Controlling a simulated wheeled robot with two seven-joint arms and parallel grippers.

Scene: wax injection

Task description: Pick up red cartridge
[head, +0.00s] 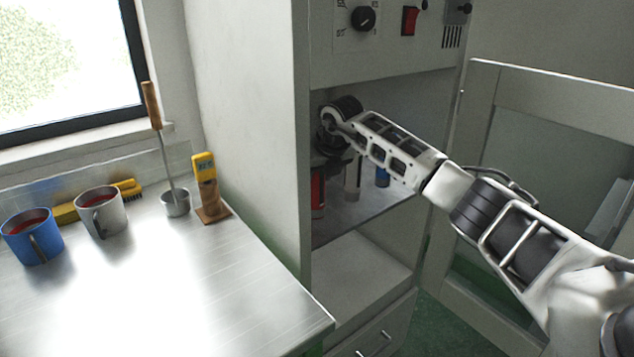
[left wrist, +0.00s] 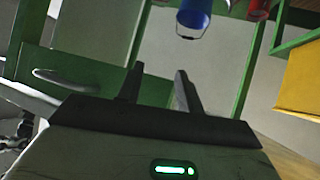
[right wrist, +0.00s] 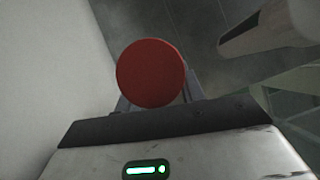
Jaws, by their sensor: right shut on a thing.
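The red cartridge (head: 318,190) stands upright at the left of the cabinet's inner shelf in the head view. Its round red end (right wrist: 151,73) fills the space between the fingers in the right wrist view. My right gripper (right wrist: 155,100) is shut on it; the fingers are mostly hidden behind the cartridge. In the head view my right arm reaches into the cabinet from the right, and its wrist hides the cartridge's upper part. My left gripper (left wrist: 157,88) is open and empty in the left wrist view, away from the cabinet.
A pale cartridge (head: 352,175) and a blue cartridge (head: 382,176) stand to the right on the shelf (head: 340,222). The cabinet's left wall (head: 255,120) is close to the red cartridge. An open door (head: 480,130) stands at right. Mugs and tools occupy the metal table (head: 150,290).

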